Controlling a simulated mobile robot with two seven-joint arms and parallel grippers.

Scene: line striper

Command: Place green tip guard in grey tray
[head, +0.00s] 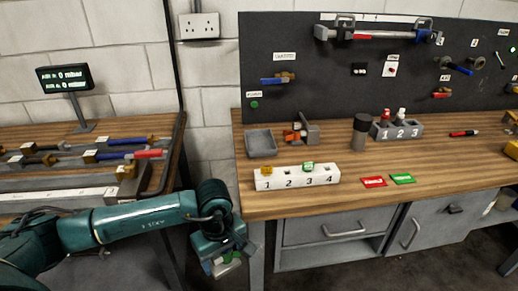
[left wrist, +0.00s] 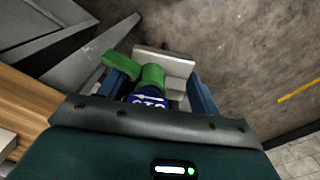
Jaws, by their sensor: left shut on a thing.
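The grey tray (head: 261,142) lies empty on the wooden bench, near its left end. My left gripper (head: 229,268) hangs low at the bench's front left corner, below and in front of the tray. In the left wrist view my left gripper (left wrist: 160,92) is shut on a green piece (left wrist: 151,76), which looks like the green tip guard. A green arm of it sticks out to the left, and a blue part with white marks shows just below it. The gripper's body hides the rest. My right gripper is in neither view.
A white numbered block (head: 297,177) stands at the bench's front edge, with yellow and green pieces in it. An orange and grey fixture (head: 304,133) stands right of the tray. Red (head: 373,181) and green (head: 402,178) cards lie farther right.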

